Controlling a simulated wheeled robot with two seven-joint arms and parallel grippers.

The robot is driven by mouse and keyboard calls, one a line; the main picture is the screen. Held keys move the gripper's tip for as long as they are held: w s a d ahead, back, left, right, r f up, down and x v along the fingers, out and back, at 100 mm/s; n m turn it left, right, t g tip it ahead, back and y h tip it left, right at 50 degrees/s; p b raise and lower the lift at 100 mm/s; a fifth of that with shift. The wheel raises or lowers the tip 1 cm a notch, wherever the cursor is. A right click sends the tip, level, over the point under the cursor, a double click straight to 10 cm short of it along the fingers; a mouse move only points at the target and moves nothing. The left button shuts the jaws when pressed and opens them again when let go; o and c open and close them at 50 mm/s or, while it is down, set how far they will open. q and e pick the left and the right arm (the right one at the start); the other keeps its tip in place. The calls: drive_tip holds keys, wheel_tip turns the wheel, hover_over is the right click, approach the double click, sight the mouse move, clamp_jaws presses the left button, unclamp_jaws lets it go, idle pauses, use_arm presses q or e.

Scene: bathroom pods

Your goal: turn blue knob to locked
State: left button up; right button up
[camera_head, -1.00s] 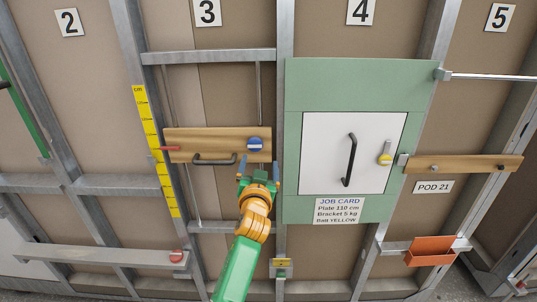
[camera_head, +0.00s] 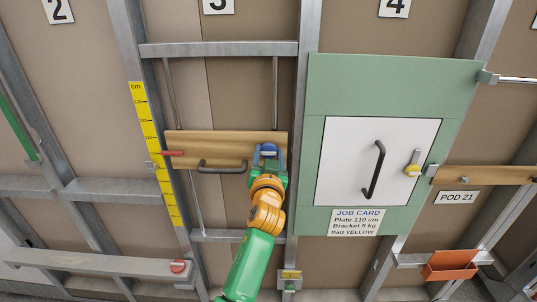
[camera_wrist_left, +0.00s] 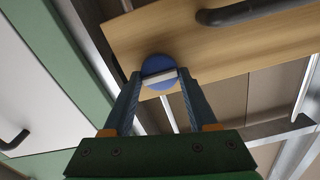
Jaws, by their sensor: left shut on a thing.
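The blue knob (camera_head: 268,149) is a round disc with a pale bar across it, on the right end of a wooden board (camera_head: 225,146). It also shows in the left wrist view (camera_wrist_left: 157,66), near the top middle. My left gripper (camera_head: 268,156) reaches up to the knob from below. In the left wrist view its two fingers (camera_wrist_left: 159,80) stand on either side of the knob, shut on it. The pale bar looks near level in that view, slightly tilted. No locked mark can be read. My right gripper is not in view.
A black handle (camera_head: 222,167) sits on the board left of the knob, and a red pointer (camera_head: 172,153) at its left end by the yellow scale (camera_head: 157,150). A metal post stands between.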

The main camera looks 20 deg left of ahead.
use_arm(q)
drive_tip(key=c, duration=0.3)
drive_tip(key=shift+c, duration=0.2)
drive_tip(key=shift+m, duration=0.3)
drive_tip(key=m+p, duration=0.1)
drive_tip(key=m, duration=0.3)
drive_tip(key=m+p, duration=0.1)
drive_tip(key=m, duration=0.2)
drive_tip(key=shift+m+p, duration=0.3)
drive_tip(key=shift+p, duration=0.05)
drive_tip(key=m+p, duration=0.2)
drive_tip(key=m, duration=0.3)
drive_tip(key=shift+d, duration=0.1)
drive_tip(key=m+p, duration=0.1)
drive_tip(key=m, duration=0.3)
drive_tip(key=shift+m, duration=0.5)
